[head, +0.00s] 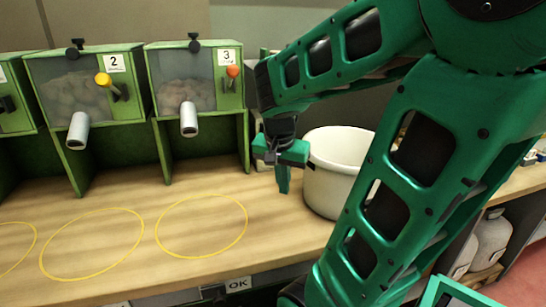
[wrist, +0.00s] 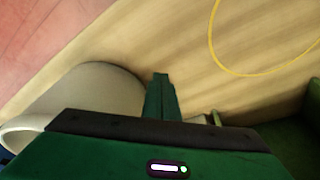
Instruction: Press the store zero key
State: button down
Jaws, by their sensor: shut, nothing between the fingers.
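I cannot make out a store zero key in either view; my arm covers much of the right side of the head view. My gripper (head: 283,190) points down over the wooden counter, just left of a white bucket (head: 328,150), with its fingers together and empty. The wrist view shows the closed green fingers (wrist: 161,90) against bare wood, with the white bucket (wrist: 88,95) beside them. I cannot tell the exact height of the fingertips above the counter.
Green dispensers numbered 2 (head: 75,95) and 3 (head: 190,80), with spouts and knobs, stand at the back left. Yellow rings (head: 160,240) mark the clear counter (head: 150,200). An OK label (head: 238,284) is on the front edge.

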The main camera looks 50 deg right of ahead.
jog(key=w+d+r+m+t+h, duration=0.1)
jog(key=w+d+r+m+h, duration=0.3)
jog(key=w+d+m, duration=0.5)
jog(key=w, duration=0.3)
jog(key=shift+w, duration=0.15)
jog(key=shift+d, duration=0.1)
jog(key=x, duration=1)
jog(key=shift+w+f, duration=0.15)
jog(key=shift+w, duration=0.05)
jog(key=shift+w+d, duration=0.35)
jog(key=shift+w, duration=0.2)
jog(key=shift+w+d, duration=0.3)
jog(key=shift+w, duration=0.2)
jog(key=shift+w+d, duration=0.3)
jog(key=shift+w, duration=0.25)
